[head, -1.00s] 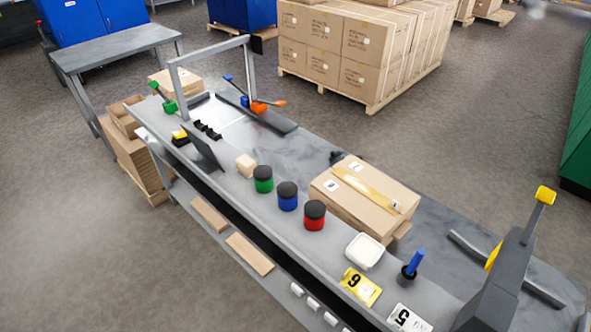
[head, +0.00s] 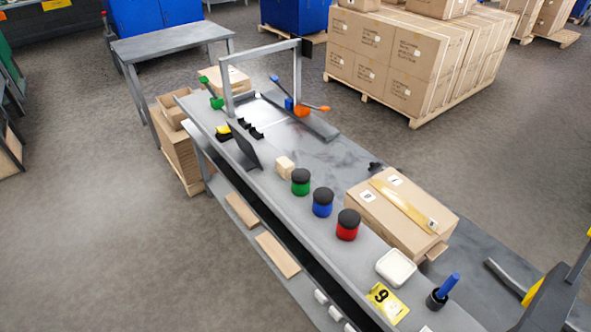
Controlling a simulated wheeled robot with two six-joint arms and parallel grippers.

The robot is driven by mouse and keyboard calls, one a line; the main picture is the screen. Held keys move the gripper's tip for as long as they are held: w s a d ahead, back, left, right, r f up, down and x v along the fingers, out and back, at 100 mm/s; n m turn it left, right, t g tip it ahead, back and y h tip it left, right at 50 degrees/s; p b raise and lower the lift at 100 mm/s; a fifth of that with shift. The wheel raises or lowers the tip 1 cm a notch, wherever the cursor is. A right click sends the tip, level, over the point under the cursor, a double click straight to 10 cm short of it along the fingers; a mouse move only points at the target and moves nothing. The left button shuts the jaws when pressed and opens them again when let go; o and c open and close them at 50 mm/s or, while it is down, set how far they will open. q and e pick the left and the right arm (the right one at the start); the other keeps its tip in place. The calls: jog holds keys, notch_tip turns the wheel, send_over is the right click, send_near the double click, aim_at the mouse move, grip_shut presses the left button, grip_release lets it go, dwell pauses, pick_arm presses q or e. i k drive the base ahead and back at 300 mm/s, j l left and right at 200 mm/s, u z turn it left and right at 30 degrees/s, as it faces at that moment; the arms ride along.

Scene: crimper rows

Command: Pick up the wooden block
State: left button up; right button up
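The small light wooden block (head: 285,167) sits on the grey workbench (head: 215,130) near its front edge. It stands just left of a jar with a green body and black lid (head: 300,182). Neither of my grippers shows in the head view.
Blue (head: 322,202) and red (head: 347,225) jars, a cardboard box (head: 385,205), a white dish (head: 396,267) and a yellow number card (head: 386,302) stand along the bench to the right. Floor in front is clear.

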aim_at(284, 167)
jog(key=i+j+z, duration=0.25)
jog(key=i+j, duration=0.8)
jog(key=j, duration=0.15)
